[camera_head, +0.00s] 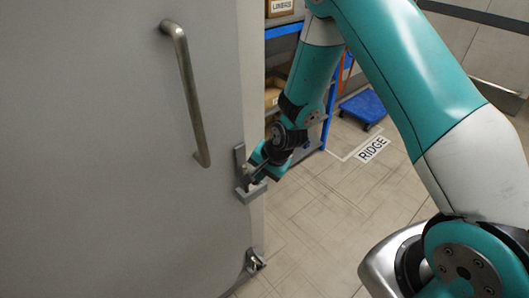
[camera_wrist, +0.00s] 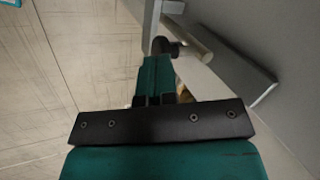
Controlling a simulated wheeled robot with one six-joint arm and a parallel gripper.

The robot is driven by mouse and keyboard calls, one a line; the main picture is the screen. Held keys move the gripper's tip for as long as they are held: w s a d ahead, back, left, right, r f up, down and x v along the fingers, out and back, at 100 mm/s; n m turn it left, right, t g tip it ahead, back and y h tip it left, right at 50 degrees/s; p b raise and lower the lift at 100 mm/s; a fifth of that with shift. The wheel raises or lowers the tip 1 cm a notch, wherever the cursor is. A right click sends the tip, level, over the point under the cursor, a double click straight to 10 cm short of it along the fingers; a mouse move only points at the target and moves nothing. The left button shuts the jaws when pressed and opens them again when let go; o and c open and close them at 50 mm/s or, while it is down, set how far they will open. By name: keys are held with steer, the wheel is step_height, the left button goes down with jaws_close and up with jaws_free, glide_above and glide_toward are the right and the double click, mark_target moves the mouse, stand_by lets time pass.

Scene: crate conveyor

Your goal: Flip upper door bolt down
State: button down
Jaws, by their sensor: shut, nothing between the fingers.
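The upper door bolt (camera_head: 240,180) is a grey metal fitting on the right edge of the large grey door (camera_head: 110,150), below its handle. My gripper (camera_head: 256,172) is at this bolt, on its right side, and covers part of it. In the wrist view my shut teal fingers (camera_wrist: 157,72) hold nothing. Their tips are close to a dark round knob and a pale rod of the bolt (camera_wrist: 195,45). I cannot tell whether they touch it. A second, lower bolt (camera_head: 255,262) sits further down the door edge.
A long bar handle (camera_head: 187,90) stands out from the door, up and left of my gripper. Behind the arm are a blue-framed shelf with boxes (camera_head: 280,8) and a blue platform (camera_head: 364,107) on the floor. The tiled floor (camera_head: 310,215) right of the door is clear.

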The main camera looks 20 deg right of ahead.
steer(key=v, duration=1.4)
steer(key=shift+w, duration=0.1)
steer(key=s+a+r+n+g+b, duration=0.1)
steer(key=s+a+r+n, duration=0.3)
steer(key=s+r+n, duration=0.2)
steer(key=s+a+r+n+g+y+b, duration=0.1)
steer(key=s+a+r+n+g, duration=0.1)
steer(key=s+a+r+n, duration=0.2)
steer(key=s+r+n, duration=0.3)
steer(key=s+n, duration=0.4)
steer(key=s, duration=0.3)
steer(key=shift+s+a+r+g, duration=0.25)
steer(key=shift+s+r+g, duration=0.05)
steer(key=shift+s+r, duration=0.1)
